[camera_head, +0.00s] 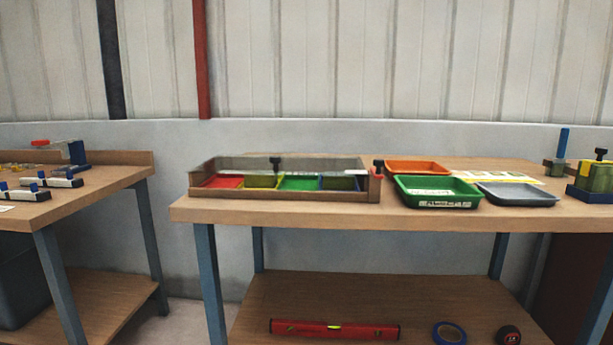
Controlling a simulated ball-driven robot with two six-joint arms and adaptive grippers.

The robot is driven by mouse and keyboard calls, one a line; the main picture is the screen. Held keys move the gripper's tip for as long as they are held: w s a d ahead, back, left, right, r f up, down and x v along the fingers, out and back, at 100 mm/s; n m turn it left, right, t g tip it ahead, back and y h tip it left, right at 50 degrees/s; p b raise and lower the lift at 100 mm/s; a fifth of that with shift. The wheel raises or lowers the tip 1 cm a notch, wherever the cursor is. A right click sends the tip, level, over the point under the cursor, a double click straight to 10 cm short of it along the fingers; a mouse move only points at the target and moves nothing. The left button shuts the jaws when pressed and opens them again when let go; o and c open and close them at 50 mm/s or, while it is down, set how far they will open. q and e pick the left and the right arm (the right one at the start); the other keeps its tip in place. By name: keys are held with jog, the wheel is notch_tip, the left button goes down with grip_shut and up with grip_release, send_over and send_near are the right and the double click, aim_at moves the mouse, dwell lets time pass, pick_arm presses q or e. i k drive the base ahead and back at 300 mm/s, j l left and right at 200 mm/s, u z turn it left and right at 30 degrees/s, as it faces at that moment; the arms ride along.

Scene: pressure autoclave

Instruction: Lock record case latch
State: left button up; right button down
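A wooden case (290,196) with a clear lid (310,163) sits on the middle bench, left of its centre. Red, yellow, green and blue sections show inside it. A black knob (275,162) stands at the lid's front edge. A black-topped part with some red (378,168) is at the case's right end and looks like the latch. The lid looks lowered, but I cannot tell whether it is fully closed or how the latch is set. Neither of my grippers is in view.
Right of the case are an orange tray (415,163), a green tray (447,204) and a grey tray (517,204). Black-knobbed fixtures (594,178) stand at the bench's right end. A red level (334,330) lies on the lower shelf. Another bench (110,183) is at left.

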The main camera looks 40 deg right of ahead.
aim_at(378, 163)
jog(key=k+l+z, duration=0.1)
jog(key=z, duration=1.45)
